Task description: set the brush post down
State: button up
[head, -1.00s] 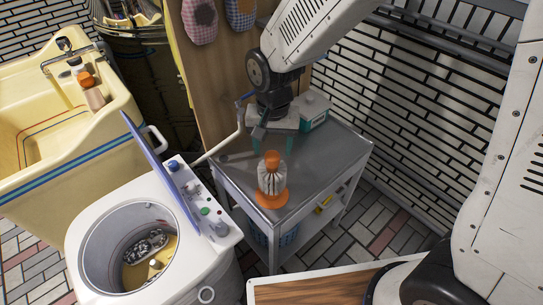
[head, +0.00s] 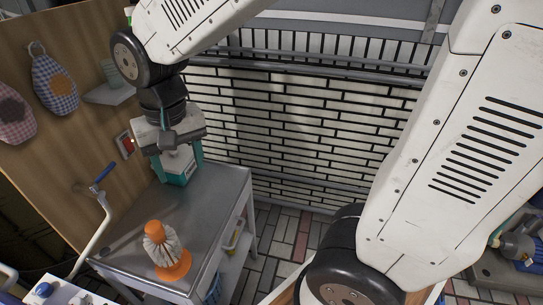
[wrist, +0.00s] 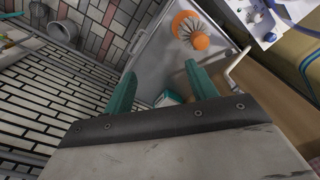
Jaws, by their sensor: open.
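The brush post (head: 160,248) has an orange base, pale bristles and an orange knob. It stands upright on the grey metal cart top (head: 207,205), near the cart's front edge. It also shows in the wrist view (wrist: 189,32), beyond my fingertips. My gripper (head: 178,163) is above the back part of the cart, well apart from the brush post. Its two teal fingers are spread with nothing between them, as the wrist view (wrist: 160,70) also shows.
A teal and white box (head: 178,175) stands at the back of the cart, behind and below my fingers. A wooden panel (head: 75,115) with hanging mitts and a small shelf (head: 110,94) rises at the left. The cart's right half is clear.

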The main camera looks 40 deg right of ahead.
jog(key=s+d+r+n, duration=0.1)
jog(key=s+d+r, duration=0.3)
jog(key=s+d, duration=0.7)
jog(key=s, duration=0.3)
jog(key=shift+s+d+r+t, duration=0.2)
jog(key=shift+s+t, duration=0.2)
